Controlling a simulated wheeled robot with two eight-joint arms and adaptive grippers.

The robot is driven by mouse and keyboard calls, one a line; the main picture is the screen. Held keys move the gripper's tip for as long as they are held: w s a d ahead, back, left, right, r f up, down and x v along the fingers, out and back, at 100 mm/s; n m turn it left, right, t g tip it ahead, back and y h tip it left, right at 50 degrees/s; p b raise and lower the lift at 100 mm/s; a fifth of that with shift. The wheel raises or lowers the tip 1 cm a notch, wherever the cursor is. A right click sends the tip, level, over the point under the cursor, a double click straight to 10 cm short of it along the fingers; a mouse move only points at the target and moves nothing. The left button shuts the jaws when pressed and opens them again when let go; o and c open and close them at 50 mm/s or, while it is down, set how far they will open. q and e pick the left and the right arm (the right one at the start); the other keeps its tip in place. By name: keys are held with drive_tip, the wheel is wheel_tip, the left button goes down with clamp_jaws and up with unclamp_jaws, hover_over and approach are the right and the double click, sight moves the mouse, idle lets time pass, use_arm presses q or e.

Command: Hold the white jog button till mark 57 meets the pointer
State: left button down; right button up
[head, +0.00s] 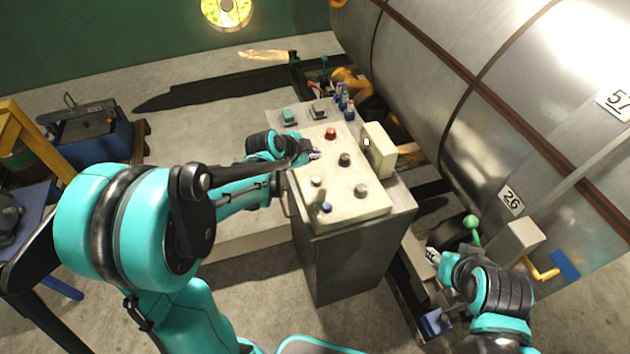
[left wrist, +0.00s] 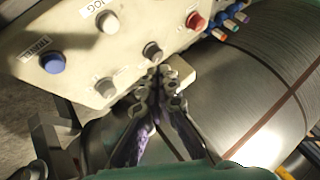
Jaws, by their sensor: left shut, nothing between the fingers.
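The white jog button (head: 316,182) is on the beige panel (head: 345,205) of a grey control cabinet. In the left wrist view, the white button (left wrist: 107,22) sits beside a JOG label. My left gripper (head: 314,154) is shut and empty over the panel, farther back than the button and apart from it. In the left wrist view its fingertips (left wrist: 164,74) are together. The mark 57 plate (head: 615,99) is high on the big steel drum (head: 450,50), at the right edge. I cannot make out the pointer. My right gripper (head: 433,256) is beside the green-knobbed lever (head: 472,224); its fingers are too small to judge.
The panel also has a red button (head: 331,133), a blue button (head: 326,208) and grey knobs (head: 361,190). A beige box (head: 379,150) stands at its right edge. A mark 26 plate (head: 511,200) is low on the drum.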

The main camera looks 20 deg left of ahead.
sight(314, 182)
use_arm(q)
wheel_tip(314, 182, down, 9)
drive_tip(key=b, duration=0.7)
drive_tip(key=shift+r, duration=0.1)
idle(1.3)
drive_tip(key=shift+f+b, duration=0.35)
drive_tip(key=shift+b, duration=0.1)
drive_tip(key=shift+f+b, duration=0.45)
drive_tip(key=shift+f, duration=0.1)
idle(4.5)
